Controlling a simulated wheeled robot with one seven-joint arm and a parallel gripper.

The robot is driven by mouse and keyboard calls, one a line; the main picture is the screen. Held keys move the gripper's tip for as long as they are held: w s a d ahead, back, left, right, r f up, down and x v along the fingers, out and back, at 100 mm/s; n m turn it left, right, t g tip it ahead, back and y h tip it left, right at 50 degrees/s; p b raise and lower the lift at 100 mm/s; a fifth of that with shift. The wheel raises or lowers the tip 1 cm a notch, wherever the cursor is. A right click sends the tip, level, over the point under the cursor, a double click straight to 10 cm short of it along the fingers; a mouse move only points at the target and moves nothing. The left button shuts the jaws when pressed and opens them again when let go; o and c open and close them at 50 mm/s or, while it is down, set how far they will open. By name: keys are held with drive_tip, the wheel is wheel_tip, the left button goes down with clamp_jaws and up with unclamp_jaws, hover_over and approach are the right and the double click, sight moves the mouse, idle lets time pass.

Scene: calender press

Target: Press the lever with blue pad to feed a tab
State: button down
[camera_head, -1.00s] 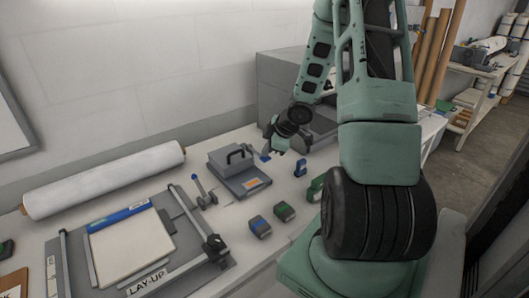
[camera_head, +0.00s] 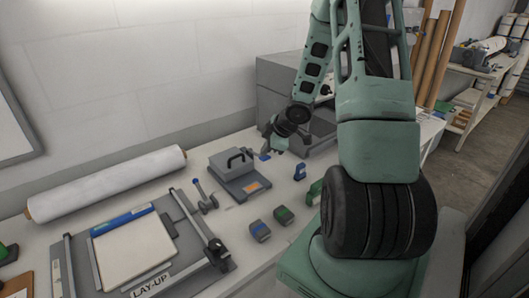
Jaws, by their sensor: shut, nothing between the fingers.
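A small flat blue piece (camera_head: 265,156) shows just below my gripper. I cannot tell which blue part is the lever's pad. My gripper (camera_head: 278,149) is shut and empty, pointing down over the back of the bench. It is beyond the two grey boxes and left of the upright blue device. Its fingertips are small and partly unclear.
A grey press with a black handle (camera_head: 236,166) stands left of my gripper. A lay-up board (camera_head: 196,262) and white roll (camera_head: 105,186) fill the left. A green device (camera_head: 314,190) is partly hidden by my arm.

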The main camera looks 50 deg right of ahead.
drive_tip(key=shift+w+r+p, duration=0.2)
drive_tip(key=shift+r+p, duration=0.65)
drive_tip(key=shift+r, duration=0.05)
drive_tip(key=r+p, duration=0.2)
drive_tip(key=p, duration=0.1)
drive_tip(key=w+r+p, duration=0.1)
drive_tip(key=r+p, duration=0.1)
drive_tip(key=shift+w+d+r+p, duration=0.1)
drive_tip(key=shift+d+r+p, duration=0.1)
drive_tip(key=shift+r+p, duration=0.2)
drive_tip(key=shift+a, duration=0.1)
idle(0.4)
